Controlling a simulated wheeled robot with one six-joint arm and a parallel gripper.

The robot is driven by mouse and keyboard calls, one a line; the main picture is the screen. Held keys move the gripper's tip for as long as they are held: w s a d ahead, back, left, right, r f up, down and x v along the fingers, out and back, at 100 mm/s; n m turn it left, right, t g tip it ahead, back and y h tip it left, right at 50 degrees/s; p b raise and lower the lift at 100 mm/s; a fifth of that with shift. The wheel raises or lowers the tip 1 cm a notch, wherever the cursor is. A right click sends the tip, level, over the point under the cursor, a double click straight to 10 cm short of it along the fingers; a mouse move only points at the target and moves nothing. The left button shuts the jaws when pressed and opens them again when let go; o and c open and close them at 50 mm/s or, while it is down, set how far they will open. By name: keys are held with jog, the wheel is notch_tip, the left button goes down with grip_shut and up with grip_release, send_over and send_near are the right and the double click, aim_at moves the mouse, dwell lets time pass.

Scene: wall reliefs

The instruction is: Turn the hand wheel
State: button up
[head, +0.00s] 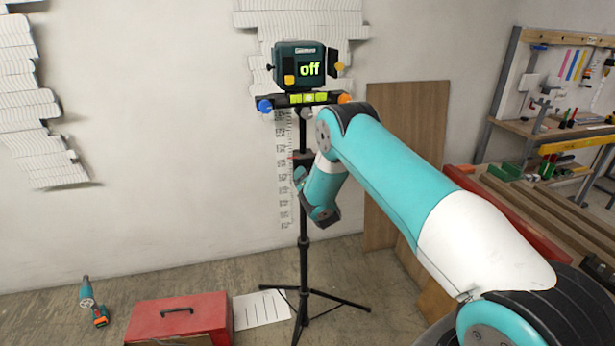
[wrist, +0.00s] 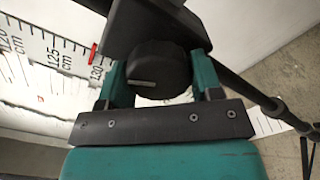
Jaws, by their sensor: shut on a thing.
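The hand wheel (wrist: 157,66) is a round black knob with a pale grey mark, on the tripod's black carriage (wrist: 145,22) in the wrist view. My gripper (wrist: 158,80) has its two teal fingers on either side of the wheel, shut on it. In the head view my gripper (head: 299,177) is at the tripod column (head: 304,218), small and partly hidden; the wheel cannot be made out there.
A printed scale (head: 283,170) runs down the wall behind the tripod; a red pointer (wrist: 93,53) lies near 130 cm. A red toolbox (head: 180,318), a drill (head: 92,302) and a paper sheet (head: 261,310) lie on the floor. A wooden board (head: 405,150) leans right.

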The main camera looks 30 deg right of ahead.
jog(key=n+p, duration=0.1)
jog(key=n, duration=0.6)
jog(key=shift+d+p, duration=0.15)
jog(key=shift+p, duration=0.25)
jog(key=shift+f, duration=0.1)
jog(key=o, duration=0.9)
jog(key=shift+s, duration=0.15)
